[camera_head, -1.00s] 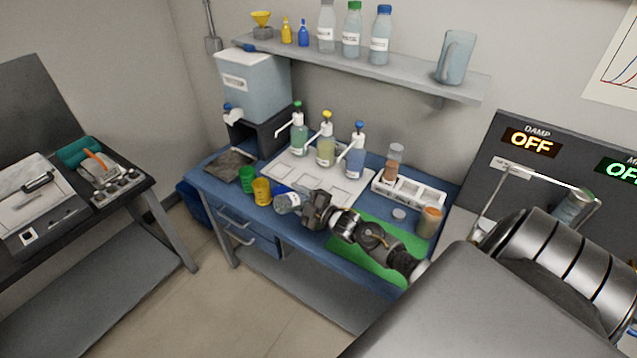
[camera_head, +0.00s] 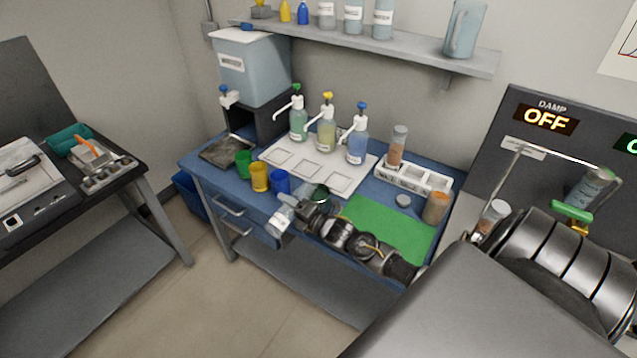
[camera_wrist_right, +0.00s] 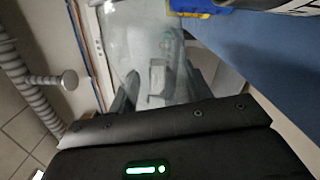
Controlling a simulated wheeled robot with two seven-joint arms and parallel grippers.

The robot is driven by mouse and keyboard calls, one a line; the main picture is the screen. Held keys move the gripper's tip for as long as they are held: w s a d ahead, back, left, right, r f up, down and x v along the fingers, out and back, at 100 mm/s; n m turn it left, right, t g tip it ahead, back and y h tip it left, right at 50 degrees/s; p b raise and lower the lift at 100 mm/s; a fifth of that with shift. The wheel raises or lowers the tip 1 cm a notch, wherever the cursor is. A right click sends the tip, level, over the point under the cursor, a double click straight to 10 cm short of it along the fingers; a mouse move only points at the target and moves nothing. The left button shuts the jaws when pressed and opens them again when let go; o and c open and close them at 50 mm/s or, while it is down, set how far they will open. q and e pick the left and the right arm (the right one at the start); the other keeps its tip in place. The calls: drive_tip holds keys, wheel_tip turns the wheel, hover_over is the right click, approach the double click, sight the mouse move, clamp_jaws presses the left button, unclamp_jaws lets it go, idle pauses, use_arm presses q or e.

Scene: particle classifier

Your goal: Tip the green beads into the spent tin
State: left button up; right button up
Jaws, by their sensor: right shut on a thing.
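My right gripper (camera_head: 298,211) is shut on a clear jar with a white label (camera_head: 279,221), held tilted at the table's front edge. The jar also fills the gap between the fingers in the right wrist view (camera_wrist_right: 145,45). I cannot make out beads inside it. A dark green round thing (camera_head: 320,192) shows just behind the gripper, partly hidden; I cannot tell if it is the spent tin. Green (camera_head: 243,164), yellow (camera_head: 260,176) and blue (camera_head: 280,182) cups stand in a row left of and behind the jar. My left gripper is not in view.
Several pump bottles (camera_head: 327,130) stand on a white tray (camera_head: 335,183) behind. A white rack (camera_head: 440,182) and an orange-brown jar (camera_head: 436,208) are at the right, by a green mat (camera_head: 385,228). A water tank (camera_head: 252,72) stands back left. Floor in front is clear.

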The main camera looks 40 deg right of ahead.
wheel_tip(320, 180, down, 3)
drive_tip(key=shift+a+r+n+b, duration=0.1)
drive_tip(key=shift+a+n+b, duration=0.05)
drive_tip(key=shift+n+b, duration=1.1)
drive_tip(key=r+n, duration=0.1)
drive_tip(key=n, duration=0.1)
drive_tip(key=d+r+n, duration=0.1)
drive_tip(key=shift+w+d+r+n+p, duration=0.1)
drive_tip(key=shift+w+d+n+p, duration=0.1)
drive_tip(key=shift+n+p, duration=0.15)
drive_tip(key=shift+d+r+n, duration=0.15)
drive_tip(key=shift+r+n, duration=0.15)
drive_tip(key=shift+n, duration=0.5)
drive_tip(key=shift+a+r+n, duration=0.2)
drive_tip(key=shift+r+n, duration=0.05)
drive_tip(key=shift+n, duration=0.45)
drive_tip(key=shift+a+r+n, duration=0.1)
drive_tip(key=shift+a+n, duration=0.05)
drive_tip(key=shift+n, duration=0.45)
drive_tip(key=shift+a+r+n, duration=0.1)
drive_tip(key=shift+a+n, duration=0.1)
drive_tip(key=shift+n, duration=1)
drive_tip(key=shift+f+n, duration=0.2)
drive_tip(key=shift+n, duration=0.8)
drive_tip(key=shift+s+a, duration=0.1)
